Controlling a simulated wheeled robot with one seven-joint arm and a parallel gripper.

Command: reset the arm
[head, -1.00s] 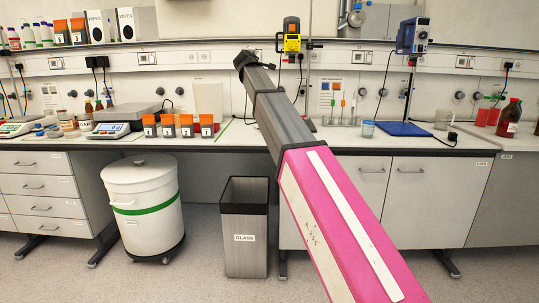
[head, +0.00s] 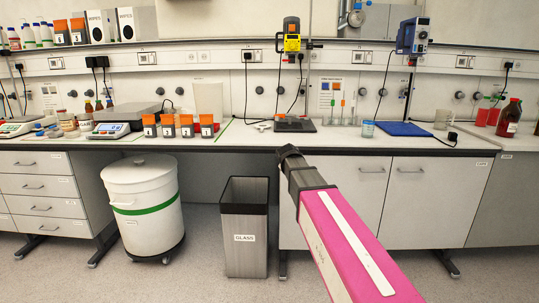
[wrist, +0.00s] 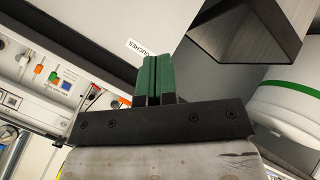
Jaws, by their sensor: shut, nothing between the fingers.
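My arm, with its pink and dark grey links, shows in the lower right of the head view, with its visible far end just at the bench's front edge. My gripper (wrist: 153,78) shows in the wrist view. Its two green fingers are together with nothing held. The gripper cannot be made out in the head view. In the wrist view a labelled pale cabinet surface lies beyond the fingertips.
The bench (head: 245,140) runs across the head view. Orange-topped boxes (head: 168,126), a dark stand base (head: 295,125) and a blue mat (head: 403,129) are on it. A glass-waste bin (head: 246,262) and a white drum (head: 145,225) stand on the floor, left of my arm.

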